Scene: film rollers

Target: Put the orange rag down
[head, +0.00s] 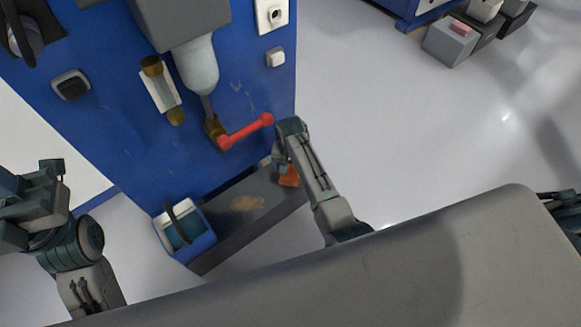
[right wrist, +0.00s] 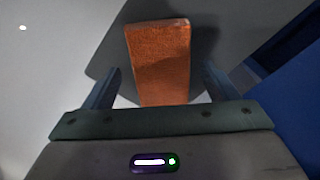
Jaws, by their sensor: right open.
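The orange rag (head: 289,177) is a small block-like folded cloth at the right end of a dark grey step (head: 225,222) beside the blue cabinet. In the right wrist view the rag (right wrist: 160,55) lies on a grey surface, between and ahead of the two fingers. My right gripper (right wrist: 162,82) is open, with a gap on each side of the rag. In the head view my right gripper (head: 283,165) is just above the rag and partly hides it. My left gripper (head: 30,195) is at the left edge, away from the rag; its jaws are unclear.
A blue-and-white caddy (head: 187,235) with a dark handle stands at the step's left end. A red lever (head: 246,131) sticks out from the blue cabinet (head: 125,130) close to my right arm. Grey boxes (head: 449,42) stand at the top right. The floor on the right is clear.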

